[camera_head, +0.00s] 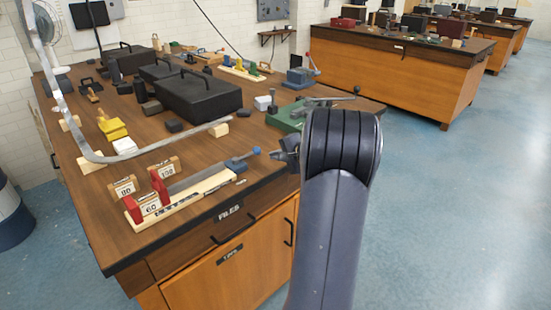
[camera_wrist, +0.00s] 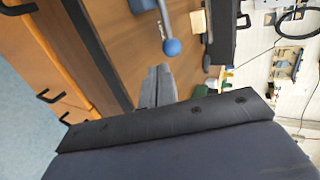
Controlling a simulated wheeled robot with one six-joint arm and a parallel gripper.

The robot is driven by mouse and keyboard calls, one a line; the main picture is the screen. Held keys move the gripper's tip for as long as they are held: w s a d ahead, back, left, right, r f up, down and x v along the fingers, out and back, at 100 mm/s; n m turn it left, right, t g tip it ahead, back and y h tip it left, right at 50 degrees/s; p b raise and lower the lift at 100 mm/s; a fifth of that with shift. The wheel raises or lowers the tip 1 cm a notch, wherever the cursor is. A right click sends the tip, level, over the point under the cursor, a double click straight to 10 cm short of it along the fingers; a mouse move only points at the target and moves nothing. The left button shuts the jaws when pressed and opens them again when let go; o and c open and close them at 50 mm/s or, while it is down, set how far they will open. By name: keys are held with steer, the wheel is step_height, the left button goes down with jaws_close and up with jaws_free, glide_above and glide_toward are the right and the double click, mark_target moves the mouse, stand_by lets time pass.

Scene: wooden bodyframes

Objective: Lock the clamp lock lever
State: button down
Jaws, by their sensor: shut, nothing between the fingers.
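A blue-grey clamp with a lock lever ending in a blue ball (camera_head: 256,150) sits at the right end of a pale wooden board (camera_head: 205,190) near the table's front edge. The ball also shows in the wrist view (camera_wrist: 171,47), with its lever rod running up and left from it. My gripper (camera_wrist: 160,70) is shut and empty, its tips just below the ball in that picture; a gap shows between them. In the head view my gripper (camera_head: 280,155) is partly hidden behind my arm, to the right of the ball.
A second blue clamp (camera_head: 300,77) with a ball lever and a green block (camera_head: 287,118) stand farther back on the table. Number blocks (camera_head: 124,187) stand beside the board's left end. A black case (camera_head: 197,95) lies behind. Drawer handles line the front.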

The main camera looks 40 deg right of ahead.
steer(key=a+v, duration=0.1)
steer(key=v, duration=0.7)
steer(key=shift+s+d+r+b, duration=0.2)
steer(key=shift+s+d+b, duration=0.1)
steer(key=shift+b, duration=0.1)
